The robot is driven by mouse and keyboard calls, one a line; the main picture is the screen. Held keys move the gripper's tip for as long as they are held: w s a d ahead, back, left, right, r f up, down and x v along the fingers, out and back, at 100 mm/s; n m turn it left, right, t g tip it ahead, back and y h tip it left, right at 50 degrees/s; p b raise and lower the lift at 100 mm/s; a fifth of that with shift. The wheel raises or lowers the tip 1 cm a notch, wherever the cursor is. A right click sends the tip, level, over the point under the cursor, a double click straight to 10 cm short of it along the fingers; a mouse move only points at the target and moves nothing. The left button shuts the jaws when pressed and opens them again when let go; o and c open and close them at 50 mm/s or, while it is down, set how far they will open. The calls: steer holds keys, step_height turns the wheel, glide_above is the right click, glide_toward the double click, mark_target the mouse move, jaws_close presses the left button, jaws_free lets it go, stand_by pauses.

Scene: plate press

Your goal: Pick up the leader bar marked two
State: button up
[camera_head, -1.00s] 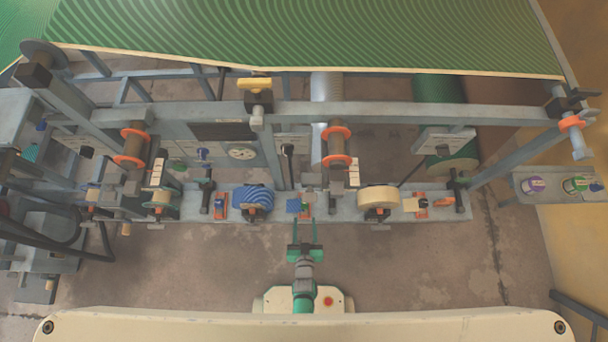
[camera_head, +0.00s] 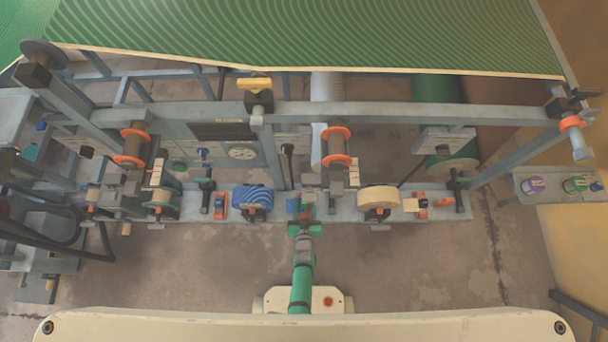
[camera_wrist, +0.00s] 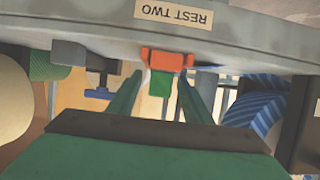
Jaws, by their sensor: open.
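A small orange piece with a green block (camera_wrist: 160,82) below it sits at the rail edge by the label REST TWO (camera_wrist: 188,16), which reads upside down in the wrist view. I cannot read a mark on the piece itself, so I cannot tell for sure which part is the leader bar. My gripper (camera_wrist: 162,76) is open, its two green fingers apart on either side of the orange and green piece. No contact shows. In the head view my gripper (camera_head: 304,212) is at the middle of the rail and hides most of the piece.
The grey rail (camera_head: 342,214) carries a blue striped roll (camera_head: 253,198) left of my gripper and a cream roll (camera_head: 378,198) right of it. Orange holders (camera_head: 220,206) stand along it. A crossbeam (camera_head: 400,115) runs above. The floor in front is clear.

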jaws_close()
steer(key=shift+r, duration=0.15)
